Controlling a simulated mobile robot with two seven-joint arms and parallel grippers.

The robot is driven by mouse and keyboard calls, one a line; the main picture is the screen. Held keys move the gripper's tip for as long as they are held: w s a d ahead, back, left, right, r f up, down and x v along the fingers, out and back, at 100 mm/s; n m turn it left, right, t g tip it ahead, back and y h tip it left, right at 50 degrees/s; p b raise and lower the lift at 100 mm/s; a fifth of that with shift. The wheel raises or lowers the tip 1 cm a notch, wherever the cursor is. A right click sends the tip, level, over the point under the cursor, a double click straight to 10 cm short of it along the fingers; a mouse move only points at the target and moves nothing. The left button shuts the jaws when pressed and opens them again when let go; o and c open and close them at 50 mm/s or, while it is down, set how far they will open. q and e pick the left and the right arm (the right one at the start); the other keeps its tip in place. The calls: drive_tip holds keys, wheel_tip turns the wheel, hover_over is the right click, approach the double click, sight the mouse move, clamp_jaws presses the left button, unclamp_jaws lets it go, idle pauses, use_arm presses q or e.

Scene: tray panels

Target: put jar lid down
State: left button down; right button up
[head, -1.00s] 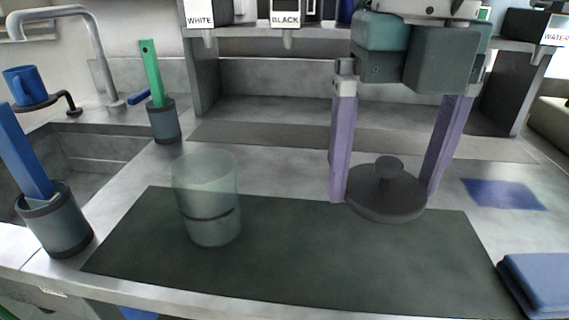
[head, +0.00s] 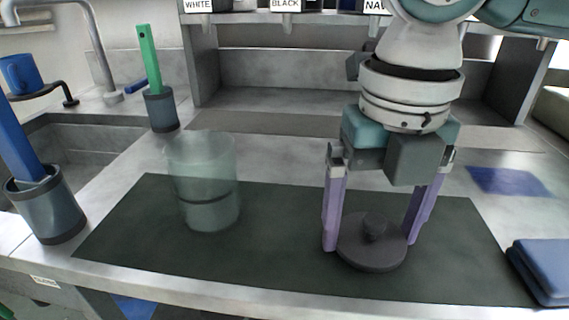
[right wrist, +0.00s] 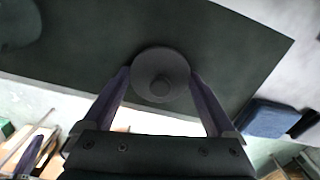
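The jar lid (head: 372,252) is a dark grey disc with a round knob, level, over the front right part of the dark mat (head: 270,270). My right gripper (head: 370,244) points down with its purple fingers on opposite sides of the lid's rim, shut on it. The right wrist view shows the lid (right wrist: 160,62) between the fingertips. I cannot tell whether the lid touches the mat or is slightly above it. The clear jar (head: 205,185) stands upright on the left part of the mat, with a dark band inside. My left gripper is not in view.
A blue folded cloth or pad (head: 545,268) lies at the front right. Holders with a blue-handled (head: 45,205) and a green-handled tool (head: 160,108) stand by the sink at left. A flat blue patch (head: 508,181) lies at right. The mat between jar and lid is clear.

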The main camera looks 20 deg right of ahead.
sight(374, 218)
drive_tip(key=shift+o, duration=0.6)
drive_tip(key=shift+r, duration=0.1)
wheel_tip(374, 218, up, 12)
drive_tip(key=p, duration=0.3)
drive_tip(key=shift+r, duration=0.1)
